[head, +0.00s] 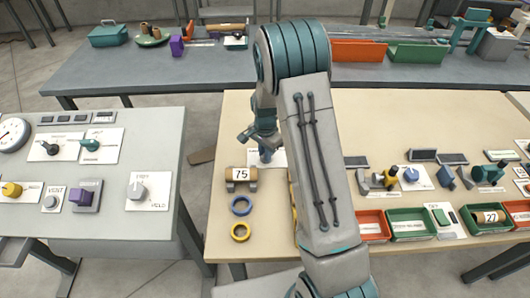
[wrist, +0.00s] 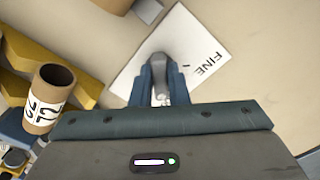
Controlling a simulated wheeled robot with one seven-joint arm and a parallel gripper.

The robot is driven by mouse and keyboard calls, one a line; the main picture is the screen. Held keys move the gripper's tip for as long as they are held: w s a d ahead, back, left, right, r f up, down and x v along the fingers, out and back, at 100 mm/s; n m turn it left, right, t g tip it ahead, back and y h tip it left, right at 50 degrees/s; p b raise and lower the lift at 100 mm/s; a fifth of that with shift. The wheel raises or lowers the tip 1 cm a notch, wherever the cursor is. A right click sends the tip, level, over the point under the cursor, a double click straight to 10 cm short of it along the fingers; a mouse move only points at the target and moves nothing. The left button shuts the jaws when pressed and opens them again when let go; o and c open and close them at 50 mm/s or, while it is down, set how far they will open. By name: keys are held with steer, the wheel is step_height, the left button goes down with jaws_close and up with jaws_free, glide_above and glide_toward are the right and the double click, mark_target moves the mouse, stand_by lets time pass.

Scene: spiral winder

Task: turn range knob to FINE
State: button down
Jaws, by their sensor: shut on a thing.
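The range knob (wrist: 158,68) is a grey, rounded knob on a white plate (wrist: 135,76) in the wrist view. The word FINE is printed on the plate to the right of the knob, with a short dark tick between them. My gripper (wrist: 157,88) is shut on the knob, one blue finger on each side. The fingers and gripper body hide part of the knob and the near part of the plate, so its exact pointing is unclear. In the head view my gripper (head: 265,152) is down at the white plate (head: 281,158), and the knob is hidden.
Bare tabletop (head: 237,125) lies behind.

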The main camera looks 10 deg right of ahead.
steer(key=n+b, duration=0.3)
steer(key=shift+d+f+n, duration=0.1)
steer(key=shift+f+n, duration=0.05)
steer(key=shift+n, duration=0.15)
steer(key=n+b, duration=0.2)
steer(key=n, duration=0.3)
steer(key=shift+s+n, duration=0.1)
steer(key=shift+n, duration=0.2)
steer(key=n+b, duration=0.1)
steer(key=n, duration=0.3)
steer(key=shift+d+b, duration=0.2)
steer(key=shift+b, duration=0.1)
steer(key=shift+r+n, duration=0.2)
steer(key=shift+n, duration=2.2)
steer(key=c, duration=1.4)
jaws_free()
